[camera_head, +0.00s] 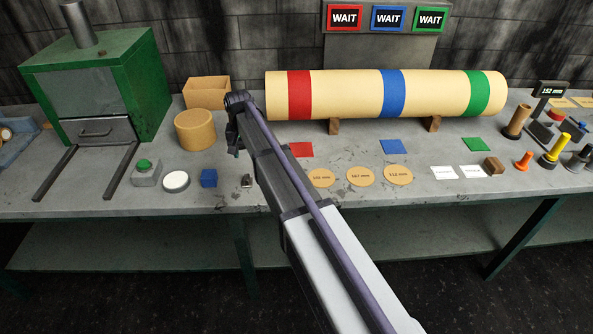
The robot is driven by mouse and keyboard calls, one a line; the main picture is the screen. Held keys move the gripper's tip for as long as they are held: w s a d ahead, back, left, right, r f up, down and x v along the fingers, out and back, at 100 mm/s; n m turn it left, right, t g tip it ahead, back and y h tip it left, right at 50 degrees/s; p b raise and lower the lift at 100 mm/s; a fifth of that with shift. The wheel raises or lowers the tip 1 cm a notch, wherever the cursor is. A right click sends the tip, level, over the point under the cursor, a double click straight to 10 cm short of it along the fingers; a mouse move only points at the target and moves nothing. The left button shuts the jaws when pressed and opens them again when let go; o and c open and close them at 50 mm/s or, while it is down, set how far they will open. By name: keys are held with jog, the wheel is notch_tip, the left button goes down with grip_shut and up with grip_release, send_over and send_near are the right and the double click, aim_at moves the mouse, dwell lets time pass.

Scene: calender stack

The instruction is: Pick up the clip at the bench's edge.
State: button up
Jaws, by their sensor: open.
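A small dark metallic piece that looks like the clip (247,181) lies on the grey bench top (120,200), near its front edge and just left of my arm. It is too small to make out its details. My arm reaches in from the lower right, and my gripper (235,151) hangs at its far end, pointing down. The gripper is open and empty, above and behind the small piece and apart from it. My forearm hides part of the bench to the right.
A blue cube (209,178), a white disc (176,181) and a green button box (146,173) stand to the left. A tan cylinder (195,130) stands behind. A long banded roll (345,95) lies along the back. Round tan discs (360,176) lie right of my arm.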

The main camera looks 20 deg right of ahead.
aim_at(246, 176)
jog(key=f+b, duration=0.7)
jog(key=a+f+b, duration=0.1)
jog(key=f+b, duration=0.3)
jog(key=shift+s+f, duration=0.15)
jog(key=shift+s, duration=0.05)
jog(key=shift+r, duration=0.25)
grip_shut()
notch_tip(246, 176, up, 10)
jog(key=p, duration=1)
jog(key=shift+r+p, duration=0.2)
jog(key=shift+p, duration=0.1)
